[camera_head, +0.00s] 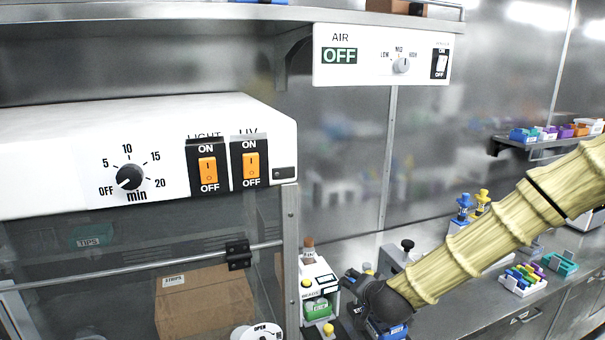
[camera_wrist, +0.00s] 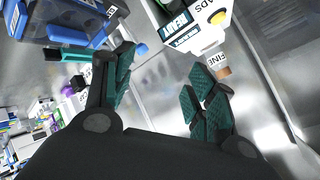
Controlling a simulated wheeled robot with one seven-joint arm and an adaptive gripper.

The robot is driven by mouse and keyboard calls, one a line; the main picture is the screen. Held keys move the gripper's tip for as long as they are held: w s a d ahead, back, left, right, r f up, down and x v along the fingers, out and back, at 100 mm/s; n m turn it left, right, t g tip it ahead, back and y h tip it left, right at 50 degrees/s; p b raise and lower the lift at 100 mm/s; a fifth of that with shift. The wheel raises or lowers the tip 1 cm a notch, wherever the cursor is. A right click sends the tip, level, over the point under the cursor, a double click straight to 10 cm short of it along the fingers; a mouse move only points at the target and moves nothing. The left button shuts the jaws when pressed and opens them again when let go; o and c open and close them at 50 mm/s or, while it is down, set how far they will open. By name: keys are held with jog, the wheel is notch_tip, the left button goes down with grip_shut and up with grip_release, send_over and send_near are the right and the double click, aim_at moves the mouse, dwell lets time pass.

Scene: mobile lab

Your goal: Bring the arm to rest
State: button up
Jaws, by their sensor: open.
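My arm (camera_head: 480,240) reaches in from the right edge in the head view, in a pale yellow ribbed sleeve, and slopes down to the left. Its dark wrist (camera_head: 383,300) is low in the picture, in front of the bench, beside a small white device with a green part (camera_head: 317,300). The gripper's fingers are hard to make out there. In the wrist view my gripper (camera_wrist: 165,95) shows two teal-padded fingers spread wide apart, with nothing between them but the grey metal surface beyond.
A white-topped cabinet (camera_head: 70,150) with dial and orange switches fills the left, a cardboard box (camera_head: 205,300) behind its glass. The AIR panel (camera_head: 375,55) hangs above. Blue and yellow bottles (camera_head: 464,207) and a colourful rack (camera_head: 522,279) stand on the bench. A blue item (camera_wrist: 75,30) is close to one finger.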

jog(key=s+f+g, duration=0.1)
jog(key=s+f, duration=0.2)
jog(key=f, duration=0.1)
jog(key=s+f+n, duration=0.1)
jog(key=s+f, duration=0.1)
jog(key=f, duration=0.3)
jog(key=s+f+n+g, duration=0.1)
jog(key=s+f, duration=0.2)
jog(key=f, duration=0.1)
jog(key=shift+s+f+g, duration=0.15)
jog(key=shift+s+g, duration=0.15)
jog(key=shift+s, duration=0.05)
jog(key=s+d+f+n+g, duration=0.2)
jog(key=s+f+g, duration=0.1)
jog(key=s+f, duration=0.7)
jog(key=s+d+f+n+g, duration=0.1)
jog(key=s+d+f+g, duration=0.1)
jog(key=s+f, duration=0.75)
jog(key=s+d+f+n+g+h, duration=0.1)
jog(key=s+d, duration=0.1)
jog(key=s, duration=0.6)
jog(key=s+d+f+n+g, duration=0.1)
jog(key=s+d+g, duration=0.1)
jog(key=s, duration=0.7)
jog(key=shift+s+h+b, duration=0.3)
jog(key=shift+h+b, duration=0.1)
jog(key=shift+d, duration=0.1)
